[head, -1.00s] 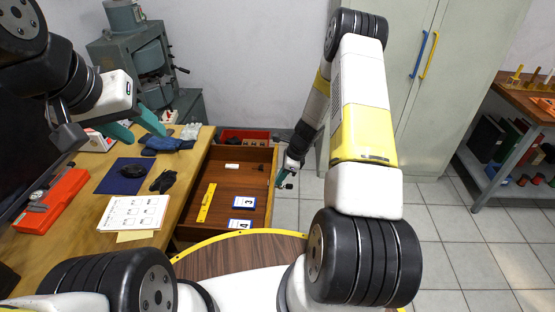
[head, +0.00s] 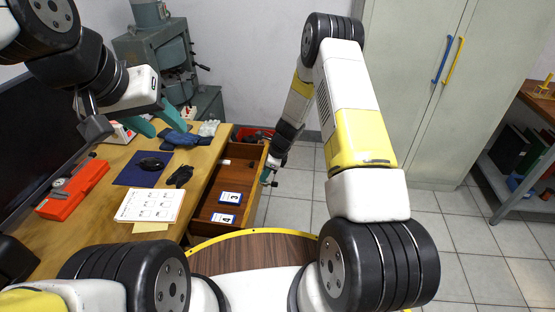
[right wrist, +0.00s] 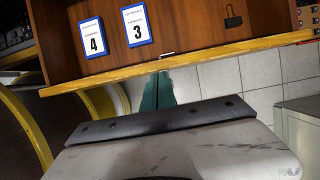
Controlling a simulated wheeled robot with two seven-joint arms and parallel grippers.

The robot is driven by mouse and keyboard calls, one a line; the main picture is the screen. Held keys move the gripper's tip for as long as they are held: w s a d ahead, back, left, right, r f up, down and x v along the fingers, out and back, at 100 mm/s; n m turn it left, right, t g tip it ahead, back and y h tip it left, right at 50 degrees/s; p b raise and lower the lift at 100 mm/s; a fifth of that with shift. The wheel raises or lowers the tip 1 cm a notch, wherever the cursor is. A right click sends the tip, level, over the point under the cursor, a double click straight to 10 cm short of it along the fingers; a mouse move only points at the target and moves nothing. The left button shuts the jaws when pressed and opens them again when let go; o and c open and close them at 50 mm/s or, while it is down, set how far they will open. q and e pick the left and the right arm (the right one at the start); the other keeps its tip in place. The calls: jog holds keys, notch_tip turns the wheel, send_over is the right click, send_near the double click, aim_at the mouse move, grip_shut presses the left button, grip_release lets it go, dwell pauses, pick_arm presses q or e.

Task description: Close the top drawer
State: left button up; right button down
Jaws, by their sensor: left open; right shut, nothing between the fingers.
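The top drawer (head: 255,198) is a wooden drawer pulled partly out from the right side of the desk. Inside it lie cards marked 3 (head: 230,198) and 4 (head: 223,219). In the right wrist view the drawer's front edge (right wrist: 105,78) runs across the upper part. My right gripper (head: 267,176) is shut and empty at the outer face of the drawer front. Its teal fingers (right wrist: 160,78) reach that edge; whether they touch cannot be told. My left gripper (head: 166,125) is open and empty above the desk, away from the drawer.
The desk (head: 95,225) holds a red toolbox (head: 73,190), a blue mat, gloves and a paper sheet. A grey machine (head: 160,60) stands behind. A grey cabinet (head: 420,90) is at the right. Tiled floor (head: 295,190) right of the drawer is clear.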

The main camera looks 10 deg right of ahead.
jog(key=w+a, duration=0.2)
jog(key=a, duration=0.6)
jog(key=w+a, duration=0.2)
jog(key=a, duration=0.6)
jog(key=shift+w, duration=0.3)
